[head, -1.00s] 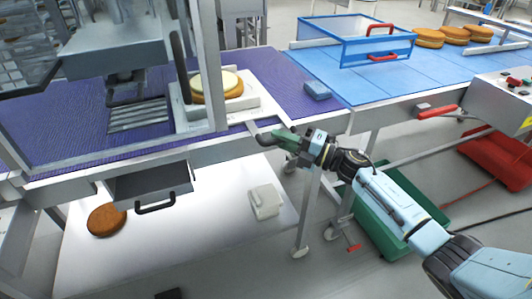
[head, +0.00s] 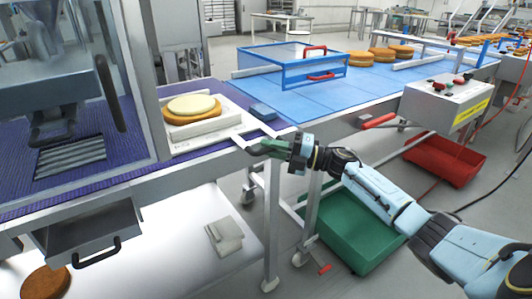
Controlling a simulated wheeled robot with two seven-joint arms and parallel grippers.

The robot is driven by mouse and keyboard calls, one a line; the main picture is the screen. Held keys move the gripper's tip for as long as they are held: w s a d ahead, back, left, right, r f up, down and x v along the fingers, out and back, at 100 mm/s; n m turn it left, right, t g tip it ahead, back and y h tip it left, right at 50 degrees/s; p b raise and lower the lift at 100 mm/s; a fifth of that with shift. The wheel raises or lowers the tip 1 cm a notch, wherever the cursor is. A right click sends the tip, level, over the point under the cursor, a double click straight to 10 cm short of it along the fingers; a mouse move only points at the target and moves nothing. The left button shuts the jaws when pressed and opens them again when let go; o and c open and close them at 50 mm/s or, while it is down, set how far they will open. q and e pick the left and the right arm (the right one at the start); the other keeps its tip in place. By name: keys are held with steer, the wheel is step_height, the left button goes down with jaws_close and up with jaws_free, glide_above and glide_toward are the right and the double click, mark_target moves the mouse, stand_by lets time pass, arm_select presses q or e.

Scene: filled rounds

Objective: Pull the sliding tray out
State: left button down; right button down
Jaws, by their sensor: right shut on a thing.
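The sliding tray (head: 237,119) is a white slab at the right side of the machine on the purple belt. A round cake layer with a pale top (head: 194,107) lies on it. A pale handle piece (head: 268,129) runs from the tray toward the belt's front edge. My right gripper (head: 256,148) is shut at the front end of this handle, with dark fingers and a green part showing. The fingers hide the gripped end. My left gripper is not in view.
A clear machine guard post (head: 151,90) stands left of the tray. A blue-framed box (head: 283,79) stands behind on blue belting. An open grey drawer (head: 88,232) hangs below left. A green bin (head: 355,235) is under my right arm.

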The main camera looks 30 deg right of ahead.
steer(key=shift+d+r, duration=0.15)
steer(key=shift+d, duration=0.1)
steer(key=c, duration=1.4)
jaws_free()
steer(key=shift+d, duration=0.15)
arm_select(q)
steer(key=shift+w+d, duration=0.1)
arm_select(e)
steer(key=shift+o, duration=0.2)
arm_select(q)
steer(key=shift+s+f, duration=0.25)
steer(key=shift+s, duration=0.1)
arm_select(e)
steer(key=v, duration=1.3)
steer(key=shift+s, duration=0.15)
